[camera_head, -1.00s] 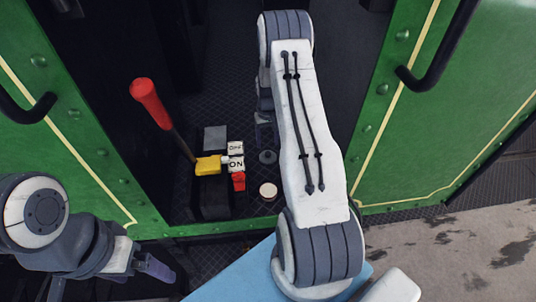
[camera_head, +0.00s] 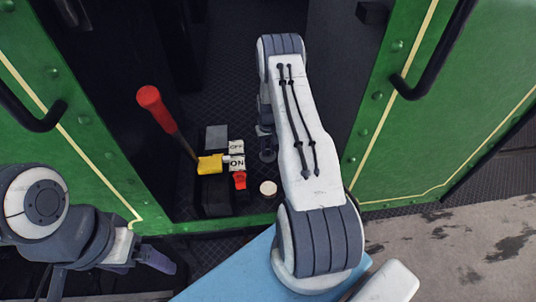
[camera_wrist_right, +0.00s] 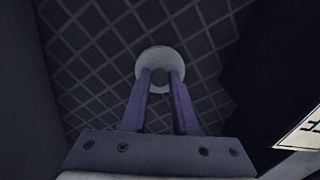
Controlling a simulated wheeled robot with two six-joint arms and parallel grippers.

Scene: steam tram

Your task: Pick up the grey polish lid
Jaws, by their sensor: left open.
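The grey polish lid (camera_wrist_right: 160,58) is a round grey disc with a darker middle, lying on the dark diamond-pattern floor in the right wrist view. In the head view the lid (camera_head: 268,156) is partly hidden by my right gripper (camera_head: 266,142). The right wrist view shows the two purple fingers of my right gripper (camera_wrist_right: 162,74) apart, their tips overlapping the lid's near part. Whether they touch it is unclear. My left gripper (camera_head: 160,264) is open and empty at the lower left, outside the green doorway.
A cream round tin (camera_head: 268,188) stands nearer the doorway edge. Left of it are a lever with a red handle (camera_head: 149,97), a yellow block (camera_head: 210,164), ON/OFF blocks (camera_head: 237,162) and a red piece (camera_head: 239,180). Green panels (camera_head: 440,110) flank the opening.

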